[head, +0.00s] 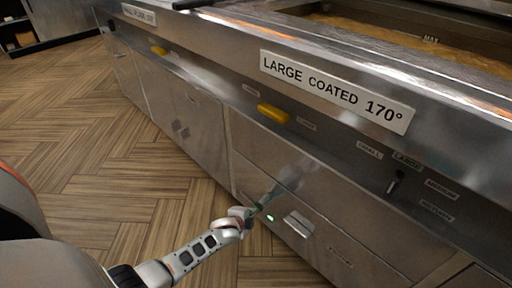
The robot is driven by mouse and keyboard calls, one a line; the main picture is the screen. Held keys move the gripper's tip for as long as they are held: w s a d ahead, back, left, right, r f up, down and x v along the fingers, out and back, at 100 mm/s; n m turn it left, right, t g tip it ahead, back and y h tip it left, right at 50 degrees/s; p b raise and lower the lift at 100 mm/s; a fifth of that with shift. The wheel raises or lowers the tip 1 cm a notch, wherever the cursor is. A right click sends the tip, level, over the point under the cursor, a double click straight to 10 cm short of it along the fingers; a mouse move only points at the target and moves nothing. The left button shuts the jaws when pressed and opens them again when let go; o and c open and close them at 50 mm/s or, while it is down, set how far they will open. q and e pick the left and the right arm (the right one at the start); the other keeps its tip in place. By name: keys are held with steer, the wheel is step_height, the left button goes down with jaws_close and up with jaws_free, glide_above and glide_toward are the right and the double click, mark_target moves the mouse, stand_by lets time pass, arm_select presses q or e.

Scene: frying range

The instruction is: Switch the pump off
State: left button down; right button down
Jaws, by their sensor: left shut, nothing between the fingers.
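A small dark lever (396,182) sticks out of the steel front panel at the right, below a small label that seems to read LARGE. Smaller labels sit around it, too small to read surely. I cannot tell from the lettering whether it is the pump switch. My left gripper (277,192) is shut and empty in front of the steel doors, below and left of the lever and well apart from it. Its tip blends with the shiny steel. My right gripper is not in view.
A yellow handle (273,113) sits on the panel, left of the lever, and another yellow handle (158,50) is farther left. A sign (336,90) reads LARGE COATED 170°. A vat of brown oil (400,45) lies behind the rim. A door pull (298,224) is near my gripper. The wooden floor at left is clear.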

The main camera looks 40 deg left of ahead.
arm_select(q)
steer(key=shift+w, duration=0.4)
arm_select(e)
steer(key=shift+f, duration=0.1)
arm_select(q)
steer(key=shift+s+r, duration=0.1)
steer(key=shift+s, duration=0.3)
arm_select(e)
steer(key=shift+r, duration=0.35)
arm_select(q)
steer(key=shift+s, duration=0.1)
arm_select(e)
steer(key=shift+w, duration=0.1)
